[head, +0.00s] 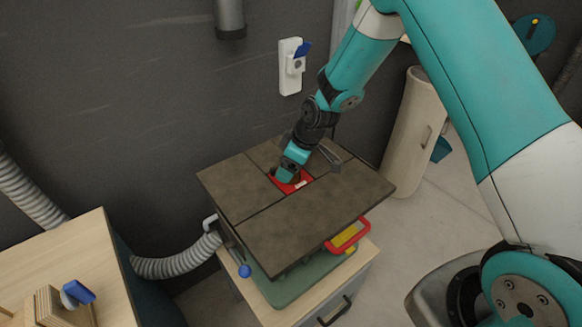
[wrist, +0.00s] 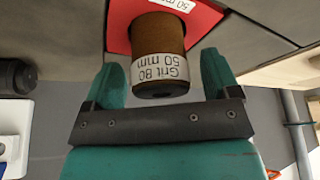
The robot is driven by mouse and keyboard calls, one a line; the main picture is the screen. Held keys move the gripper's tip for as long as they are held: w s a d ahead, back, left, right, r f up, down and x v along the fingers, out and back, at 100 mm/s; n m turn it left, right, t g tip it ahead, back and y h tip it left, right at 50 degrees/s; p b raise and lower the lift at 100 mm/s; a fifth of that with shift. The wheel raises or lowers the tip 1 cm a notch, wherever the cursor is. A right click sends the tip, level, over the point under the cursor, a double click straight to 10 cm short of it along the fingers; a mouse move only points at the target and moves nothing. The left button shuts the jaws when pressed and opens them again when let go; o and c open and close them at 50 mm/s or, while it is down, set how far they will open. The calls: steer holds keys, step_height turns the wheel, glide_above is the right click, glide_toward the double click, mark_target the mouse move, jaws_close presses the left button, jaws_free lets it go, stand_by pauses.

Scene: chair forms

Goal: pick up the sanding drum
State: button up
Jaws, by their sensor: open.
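My gripper (wrist: 163,75) is open, with one teal finger on each side of the drum's labelled end. I cannot tell whether the fingers touch it. In the head view my gripper (head: 290,172) is low over the red insert (head: 303,185) and mostly hides the drum.
The dark machine table (head: 300,225) sits on a wooden cabinet (head: 355,270). A red handle (head: 349,236) sticks out at its front right. A grey hose (head: 180,266) runs at left, near a wooden bench (head: 60,255). A white wall switch (head: 291,68) is behind.

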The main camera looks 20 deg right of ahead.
steer(key=shift+w+a+f, duration=0.15)
steer(key=shift+a+f, duration=0.05)
steer(key=shift+f, duration=0.35)
steer(key=c, duration=1.1)
steer(key=shift+o, duration=0.2)
steer(key=shift+r, duration=0.1)
